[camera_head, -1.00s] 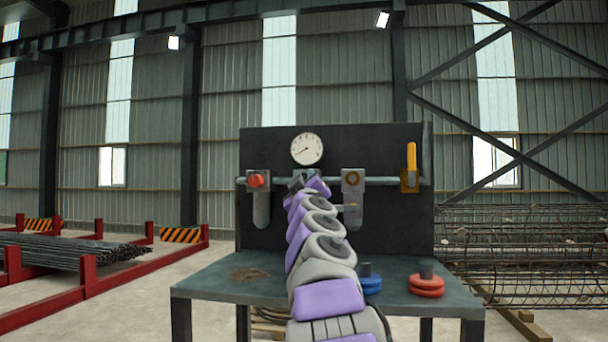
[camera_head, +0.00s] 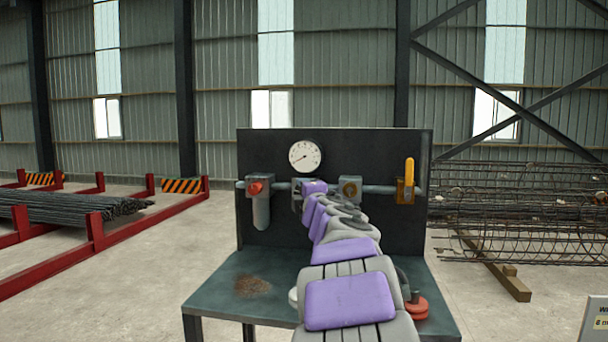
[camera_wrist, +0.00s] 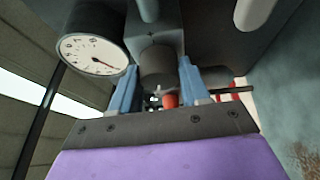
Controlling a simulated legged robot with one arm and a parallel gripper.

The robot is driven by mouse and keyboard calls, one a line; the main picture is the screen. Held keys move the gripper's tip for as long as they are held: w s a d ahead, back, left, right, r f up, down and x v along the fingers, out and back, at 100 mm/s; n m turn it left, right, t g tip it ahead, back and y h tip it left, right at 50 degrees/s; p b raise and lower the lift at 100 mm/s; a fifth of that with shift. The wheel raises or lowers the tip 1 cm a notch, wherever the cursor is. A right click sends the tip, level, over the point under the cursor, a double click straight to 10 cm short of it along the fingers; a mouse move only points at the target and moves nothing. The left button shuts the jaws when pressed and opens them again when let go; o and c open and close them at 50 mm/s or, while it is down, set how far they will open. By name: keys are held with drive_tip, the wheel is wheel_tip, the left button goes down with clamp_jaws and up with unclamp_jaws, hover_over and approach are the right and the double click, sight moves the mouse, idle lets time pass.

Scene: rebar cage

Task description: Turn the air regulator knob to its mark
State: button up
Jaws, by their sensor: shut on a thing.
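In the wrist view, a dark grey cylindrical knob (camera_wrist: 158,62) projects from a grey block on the panel. My gripper (camera_wrist: 158,72) has its two blue fingers shut on the knob's sides. A round white gauge (camera_wrist: 95,55) sits to the left, its needle pointing to the lower right there. In the head view, the gauge (camera_head: 305,156) is above my gripper (camera_head: 308,188), its needle pointing to the lower left. My arm hides the knob there. I cannot make out a mark on the knob.
On the pipe are a red knob (camera_head: 255,188), another grey unit (camera_head: 350,189) and a yellow lever (camera_head: 409,172). The dark bench (camera_head: 220,290) carries a brown patch (camera_head: 252,286) and red discs (camera_head: 416,308). Red racks (camera_head: 95,232) with bars stand left, rebar cages (camera_head: 530,212) right.

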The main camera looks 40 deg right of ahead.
drive_tip(key=shift+n+g+p, duration=0.5)
drive_tip(key=shift+n+p, duration=0.6)
drive_tip(key=shift+p, duration=0.65)
drive_tip(key=shift+f+y, duration=0.2)
drive_tip(key=shift+y, duration=0.1)
drive_tip(key=o, duration=1.1)
drive_tip(key=shift+w, duration=0.2)
drive_tip(key=shift+c, duration=0.2)
drive_tip(key=shift+r, duration=0.1)
drive_tip(key=shift+s, duration=0.15)
drive_tip(key=shift+a, duration=0.1)
